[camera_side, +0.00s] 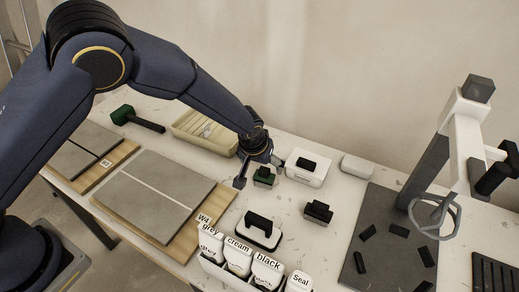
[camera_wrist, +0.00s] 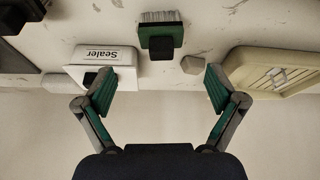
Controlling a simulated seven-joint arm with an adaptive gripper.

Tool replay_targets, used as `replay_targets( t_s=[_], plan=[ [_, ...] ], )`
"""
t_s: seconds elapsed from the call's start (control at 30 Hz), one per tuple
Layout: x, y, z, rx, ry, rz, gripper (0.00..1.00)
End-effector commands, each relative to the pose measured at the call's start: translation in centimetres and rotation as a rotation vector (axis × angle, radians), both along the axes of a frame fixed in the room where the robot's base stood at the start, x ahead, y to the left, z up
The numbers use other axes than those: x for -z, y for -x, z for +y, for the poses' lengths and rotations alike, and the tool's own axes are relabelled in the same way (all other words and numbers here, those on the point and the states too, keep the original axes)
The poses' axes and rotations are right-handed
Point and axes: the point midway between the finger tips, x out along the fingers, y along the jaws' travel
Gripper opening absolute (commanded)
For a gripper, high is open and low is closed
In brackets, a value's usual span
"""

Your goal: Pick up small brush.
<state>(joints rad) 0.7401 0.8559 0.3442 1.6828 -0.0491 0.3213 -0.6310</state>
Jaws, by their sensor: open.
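The small brush (camera_wrist: 161,38) has a green body, a dark block-like handle and pale bristles, and lies on the table at the top centre of the wrist view. In the side view a small green and dark brush (camera_side: 264,177) sits just below the end of my arm. My gripper (camera_wrist: 160,84) is open and empty, its two green-padded fingers spread wide. The brush lies beyond the fingertips, roughly centred between them. In the side view my gripper (camera_side: 258,170) is low over the table, close to the brush. Whether they touch is unclear.
A white Sealer box (camera_wrist: 106,55) stands left of the brush and a cream tray (camera_wrist: 275,69) right of it in the wrist view. A dark-handled block (camera_side: 318,212), a black-handled float (camera_side: 259,231) and labelled containers (camera_side: 238,256) stand nearer the front. Tiles (camera_side: 150,191) lie left.

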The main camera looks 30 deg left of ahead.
Motion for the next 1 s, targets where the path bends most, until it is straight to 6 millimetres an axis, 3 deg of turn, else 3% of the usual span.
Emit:
replay_targets(
  t_s=[0.1, 0.43, 0.63, 1.0],
  plan=[
    [2.5, -1.0, 0.2, -0.002, -0.001, 0.002, 0.94],
    [5.5, -2.2, 0.4, -0.001, 0.0, 0.001, 0.94],
    [8.5, -3.3, 0.7, -0.001, 0.0, 0.0, 0.94],
    [9.4, -3.8, 0.7, -0.001, 0.001, -0.001, 0.92]
  ],
)
